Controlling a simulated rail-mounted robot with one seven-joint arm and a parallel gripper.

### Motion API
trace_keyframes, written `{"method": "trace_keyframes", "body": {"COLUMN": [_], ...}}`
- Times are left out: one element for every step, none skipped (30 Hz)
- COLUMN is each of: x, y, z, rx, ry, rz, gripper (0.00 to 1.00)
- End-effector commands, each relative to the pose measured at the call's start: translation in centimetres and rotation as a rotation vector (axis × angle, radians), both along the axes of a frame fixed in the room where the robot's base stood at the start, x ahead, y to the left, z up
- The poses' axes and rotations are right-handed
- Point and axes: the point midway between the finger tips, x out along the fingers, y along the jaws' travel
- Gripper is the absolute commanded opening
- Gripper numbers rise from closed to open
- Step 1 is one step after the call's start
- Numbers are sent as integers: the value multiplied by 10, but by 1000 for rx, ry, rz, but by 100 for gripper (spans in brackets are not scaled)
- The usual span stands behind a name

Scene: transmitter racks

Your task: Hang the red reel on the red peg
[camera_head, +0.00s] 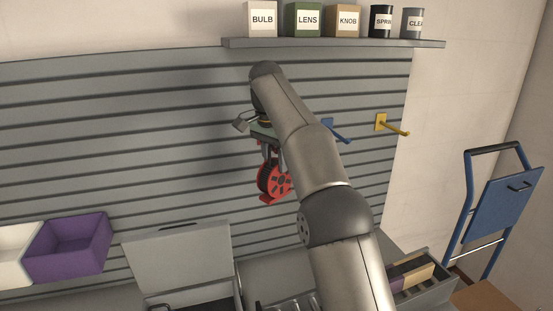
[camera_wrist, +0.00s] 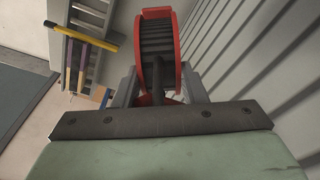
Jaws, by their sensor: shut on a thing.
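The red reel (camera_head: 274,181), with a dark wound core, hangs below my gripper (camera_head: 269,152) in front of the slatted wall. My gripper is shut on it. In the wrist view the reel (camera_wrist: 158,40) shows edge-on between the two grey fingers of my gripper (camera_wrist: 160,88), its red rims on either side of the dark core. I cannot make out the red peg for certain; my arm and gripper cover part of the wall. Whether the reel touches the wall or a peg cannot be told.
A blue peg (camera_head: 338,132) and a yellow peg (camera_head: 393,125) stick out of the slatted wall (camera_head: 120,150) to the right. A shelf (camera_head: 330,43) with labelled containers is above. A purple bin (camera_head: 68,247), an open drawer (camera_head: 425,281) and a blue cart (camera_head: 497,205) stand around.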

Motion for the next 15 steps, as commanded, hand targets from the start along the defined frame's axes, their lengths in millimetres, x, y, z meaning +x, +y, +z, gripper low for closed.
{"method": "trace_keyframes", "body": {"x": [8, 8, 8, 8, 8, 8, 8, 8, 8, 8, 8, 8, 7, 7, 7], "y": [3, 3, 3, 3, 3, 3, 3, 3, 3, 3, 3, 3, 3, 3, 3], "z": [-3, -3, -3, -3, -3, -4, -4, -4, -4, -4, -4, -4, -5, -5, -5], "rx": [8, 8, 8, 8, 8, 8, 8, 8, 8, 8, 7, 8, 8, 8, 8], "ry": [-26, -26, -26, -26, -26, -25, -25, -25, -25, -25, -25, -24, -22, -22, -21], "rz": [4, 4, 5, 5, 5, 5, 5, 5, 5, 5, 5, 5, 5, 5, 4], "gripper": [0, 0, 0, 0, 0, 0, 0, 0, 46, 55, 63, 64, 64, 64, 64]}}
